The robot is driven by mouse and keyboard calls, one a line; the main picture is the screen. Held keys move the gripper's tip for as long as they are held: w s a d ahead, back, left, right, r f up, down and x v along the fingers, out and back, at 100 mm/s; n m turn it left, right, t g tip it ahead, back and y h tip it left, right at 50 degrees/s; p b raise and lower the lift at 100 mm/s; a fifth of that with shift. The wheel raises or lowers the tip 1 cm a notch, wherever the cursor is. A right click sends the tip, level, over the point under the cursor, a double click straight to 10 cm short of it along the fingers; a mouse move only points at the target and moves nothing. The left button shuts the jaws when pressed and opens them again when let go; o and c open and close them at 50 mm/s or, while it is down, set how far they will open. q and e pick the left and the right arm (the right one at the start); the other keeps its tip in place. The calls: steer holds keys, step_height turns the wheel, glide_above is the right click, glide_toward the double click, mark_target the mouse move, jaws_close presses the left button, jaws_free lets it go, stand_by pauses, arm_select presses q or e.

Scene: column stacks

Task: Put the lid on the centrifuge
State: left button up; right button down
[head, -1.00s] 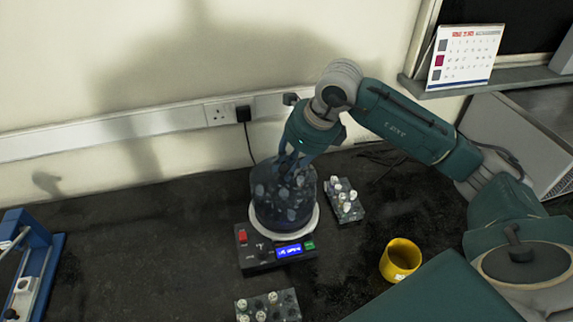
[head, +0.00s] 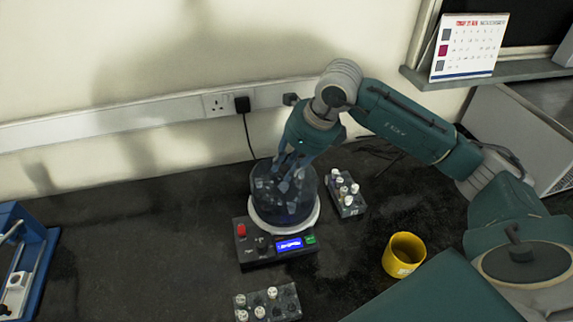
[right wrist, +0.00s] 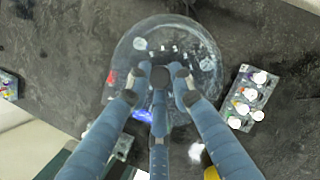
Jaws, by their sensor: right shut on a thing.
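The centrifuge (head: 277,256) stands on the dark bench, with a white round rim, a red button and a lit blue display on its front. The clear domed lid (head: 283,198) sits over the white rim; whether it is fully seated I cannot tell. My right gripper (head: 292,164) comes down from above and is shut on the lid's top knob. In the right wrist view the fingers (right wrist: 162,80) close around the dark knob, with the round clear lid (right wrist: 200,50) spread below them. My left gripper is not in view.
A tube rack (head: 346,192) stands close right of the centrifuge, another rack (head: 268,302) in front. A yellow mug (head: 403,255) stands to the right. A blue-framed device (head: 28,262) is at the far left. The wall with sockets (head: 217,104) is behind. The bench left of the centrifuge is clear.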

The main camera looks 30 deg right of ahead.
steer(key=shift+f+b, duration=0.9)
steer(key=shift+f, duration=0.15)
steer(key=c, duration=1.4)
jaws_free()
steer(key=shift+c, duration=0.2)
steer(key=o, duration=0.5)
steer(key=shift+c, duration=0.2)
steer(key=shift+r, duration=0.1)
steer(key=shift+r+p, duration=1.95)
steer(key=shift+r, duration=0.95)
